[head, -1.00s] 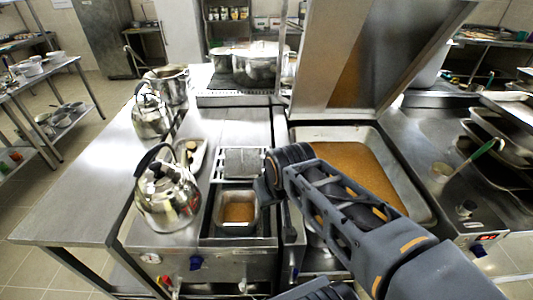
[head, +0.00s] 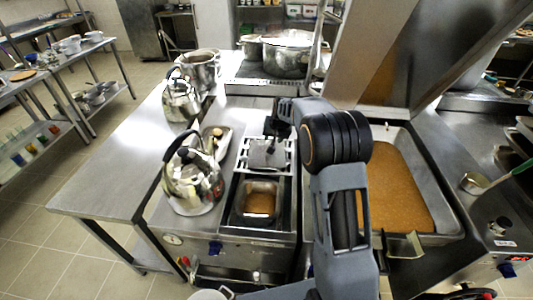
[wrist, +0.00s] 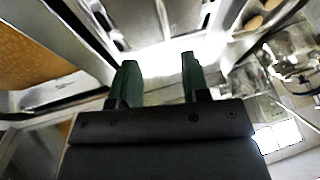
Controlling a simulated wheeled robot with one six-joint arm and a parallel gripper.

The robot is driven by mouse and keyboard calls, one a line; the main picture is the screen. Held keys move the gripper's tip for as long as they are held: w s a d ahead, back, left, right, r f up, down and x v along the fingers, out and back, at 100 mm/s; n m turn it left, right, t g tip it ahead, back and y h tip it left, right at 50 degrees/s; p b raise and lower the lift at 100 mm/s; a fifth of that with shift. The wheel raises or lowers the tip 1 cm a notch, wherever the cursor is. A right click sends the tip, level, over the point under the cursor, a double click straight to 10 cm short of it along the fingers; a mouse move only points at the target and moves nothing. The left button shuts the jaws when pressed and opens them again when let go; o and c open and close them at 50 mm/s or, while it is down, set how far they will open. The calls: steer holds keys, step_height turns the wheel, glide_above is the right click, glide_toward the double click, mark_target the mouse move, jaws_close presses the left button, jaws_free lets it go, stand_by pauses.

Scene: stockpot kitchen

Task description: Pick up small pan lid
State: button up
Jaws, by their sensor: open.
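At the back, a smaller steel pan (head: 251,48) stands on the stove left of a large steel stockpot (head: 289,58). I cannot clearly make out a separate small pan lid. My gripper (wrist: 158,66) is open in the wrist view, with two dark green fingers apart and nothing visible between them. In the head view, the end of my arm is above the fryer unit, in front of the stove. The pans are beyond it, and it touches neither of them. My arm hides part of the counter.
Two kettles (head: 193,183) (head: 181,101) and an open pot (head: 199,68) stand on the left. A fryer basin (head: 258,203) is below my arm. A wide pan of brown liquid (head: 397,185) with a raised lid (head: 425,45) is on the right.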

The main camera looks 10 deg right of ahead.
steer(key=p+x, duration=0.1)
steer(key=x, duration=0.6)
steer(key=shift+p+x, duration=1.3)
steer(key=shift+x, duration=1.4)
steer(key=shift+w+a+r, duration=0.1)
steer(key=shift+w+a, duration=0.05)
steer(key=shift+a, duration=0.05)
steer(key=shift+c, duration=0.4)
jaws_close()
